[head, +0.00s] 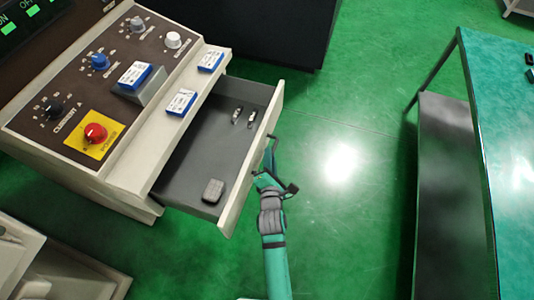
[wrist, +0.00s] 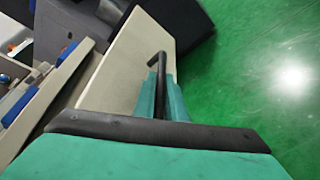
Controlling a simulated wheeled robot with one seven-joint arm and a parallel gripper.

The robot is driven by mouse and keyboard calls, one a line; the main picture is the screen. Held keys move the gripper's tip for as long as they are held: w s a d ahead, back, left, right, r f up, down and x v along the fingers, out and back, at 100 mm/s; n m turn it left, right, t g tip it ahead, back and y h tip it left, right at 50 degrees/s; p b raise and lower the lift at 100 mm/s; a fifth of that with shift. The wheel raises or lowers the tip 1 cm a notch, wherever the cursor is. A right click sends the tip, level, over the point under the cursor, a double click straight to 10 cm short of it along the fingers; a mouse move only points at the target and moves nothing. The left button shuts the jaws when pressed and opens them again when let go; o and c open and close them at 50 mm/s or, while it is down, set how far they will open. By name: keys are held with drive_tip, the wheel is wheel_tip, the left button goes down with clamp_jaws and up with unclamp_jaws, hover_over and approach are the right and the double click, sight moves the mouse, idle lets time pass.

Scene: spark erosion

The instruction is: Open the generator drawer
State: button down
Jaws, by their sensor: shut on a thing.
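The generator drawer (head: 230,142) is pulled well out of the generator cabinet (head: 130,170) in the head view. Its grey interior shows, with a dark grey block (head: 213,190) near the front corner and two small metallic pieces (head: 243,117) farther back. My gripper (head: 268,172) is at the outer face of the drawer front. In the wrist view its teal fingers (wrist: 163,90) are shut on the dark bar handle (wrist: 157,62), which stands out from the pale drawer front (wrist: 120,60).
The generator's sloped panel holds several knobs and a red button (head: 95,132). Blue-and-white boxes (head: 181,102) lie on the ledge above the drawer. A teal-topped table (head: 505,110) stands at the right. Green floor (head: 350,220) is clear between.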

drive_tip(key=shift+w+d+r, duration=0.1)
drive_tip(key=shift+d+r, duration=0.2)
drive_tip(key=c, duration=1.8)
unclamp_jaws()
drive_tip(key=shift+a+f, duration=0.2)
drive_tip(key=shift+a, duration=0.1)
drive_tip(key=shift+s+d, duration=0.2)
drive_tip(key=shift+d, duration=0.1)
drive_tip(key=shift+s, duration=0.6)
drive_tip(key=shift+v, duration=4.85)
drive_tip(key=shift+w, duration=0.1)
